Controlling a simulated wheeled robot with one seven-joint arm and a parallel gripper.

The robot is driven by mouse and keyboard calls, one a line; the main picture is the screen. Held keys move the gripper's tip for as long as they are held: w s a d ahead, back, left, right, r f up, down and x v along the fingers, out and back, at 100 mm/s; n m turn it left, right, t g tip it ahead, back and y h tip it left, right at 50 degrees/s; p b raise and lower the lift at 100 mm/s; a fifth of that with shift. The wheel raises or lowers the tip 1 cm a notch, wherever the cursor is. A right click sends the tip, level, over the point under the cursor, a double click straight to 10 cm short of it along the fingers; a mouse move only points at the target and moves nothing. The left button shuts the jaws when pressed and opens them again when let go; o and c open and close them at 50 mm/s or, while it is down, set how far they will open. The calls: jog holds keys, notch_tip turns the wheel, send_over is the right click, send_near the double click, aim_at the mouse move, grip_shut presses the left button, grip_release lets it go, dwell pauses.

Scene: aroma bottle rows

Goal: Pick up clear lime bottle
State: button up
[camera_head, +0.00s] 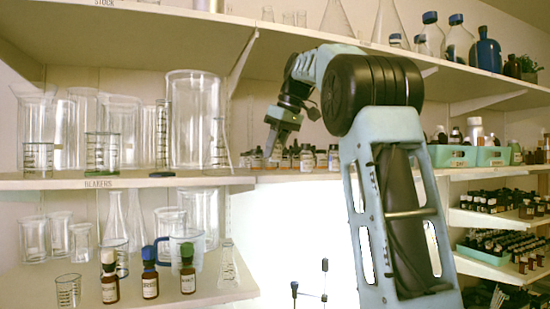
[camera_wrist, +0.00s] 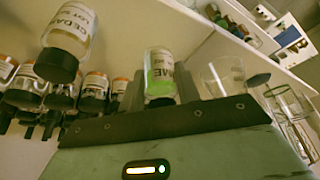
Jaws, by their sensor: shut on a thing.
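In the wrist view, a clear bottle with lime-green liquid and a white label (camera_wrist: 160,72) is between the fingers of my gripper (camera_wrist: 160,95). Its dark cap end is at the jaws, and it appears upside down in this picture. My gripper is shut on it. In the head view my gripper (camera_head: 270,150) reaches down at the row of small bottles on the middle shelf. The held bottle cannot be told apart there.
A clear bottle labelled CEDAR (camera_wrist: 70,38) is close beside. In the head view, glass beakers (camera_head: 193,120) fill the shelf left of my gripper. An upper shelf (camera_head: 180,30) hangs above my arm.

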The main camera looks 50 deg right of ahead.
jog(key=shift+s+d+r+b, duration=0.1)
jog(key=shift+s+r+b, duration=0.2)
jog(key=s+d+b, duration=0.2)
jog(key=s+b, duration=0.3)
jog(key=s, duration=1.2)
jog(key=shift+s, duration=0.15)
jog(key=shift+r, duration=0.1)
